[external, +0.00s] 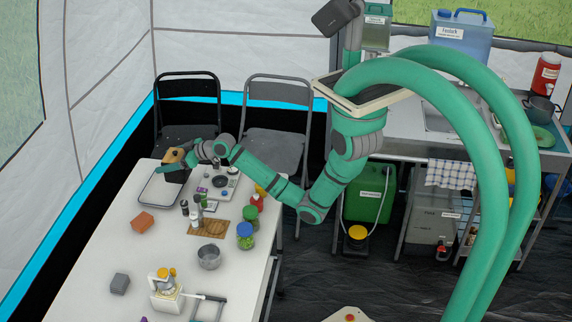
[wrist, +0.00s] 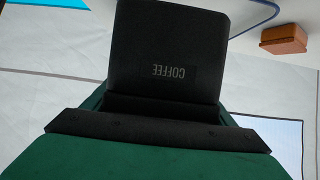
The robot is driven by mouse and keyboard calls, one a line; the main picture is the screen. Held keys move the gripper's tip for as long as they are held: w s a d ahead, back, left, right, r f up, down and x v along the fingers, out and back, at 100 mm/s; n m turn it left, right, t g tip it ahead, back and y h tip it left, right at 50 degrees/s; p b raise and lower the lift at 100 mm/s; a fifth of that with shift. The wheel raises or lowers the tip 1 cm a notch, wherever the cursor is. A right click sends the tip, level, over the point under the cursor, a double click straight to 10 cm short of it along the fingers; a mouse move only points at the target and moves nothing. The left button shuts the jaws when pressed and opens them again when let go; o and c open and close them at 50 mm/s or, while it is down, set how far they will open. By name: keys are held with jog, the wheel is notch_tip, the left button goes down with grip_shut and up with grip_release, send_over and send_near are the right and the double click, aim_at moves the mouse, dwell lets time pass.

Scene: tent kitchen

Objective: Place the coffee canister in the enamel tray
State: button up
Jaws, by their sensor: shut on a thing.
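The coffee canister (wrist: 168,50) is black with "COFFEE" lettering, which shows upside down in the wrist view. In the external view the dark canister (external: 176,172) with a wooden-coloured top is at the far end of the white table. My gripper (external: 180,160) is shut on it; the fingers are partly hidden in the wrist view. The enamel tray (external: 150,198), pale with a dark blue rim, lies at the table's far left, and its rim also shows in the wrist view (wrist: 262,22). The canister is over or beside the tray's right part; I cannot tell whether it touches the tray.
An orange-brown block (external: 143,222) lies just in front of the tray. The left middle of the table is mostly clear.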

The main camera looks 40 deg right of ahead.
jog(key=shift+w+f, duration=0.15)
jog(key=shift+f, duration=1.5)
jog(key=shift+f, duration=0.35)
jog(key=o, duration=1.2)
jog(key=shift+r, duration=0.1)
jog(key=shift+r, duration=0.25)
jog(key=v, duration=1.2)
jog(key=shift+a, duration=0.1)
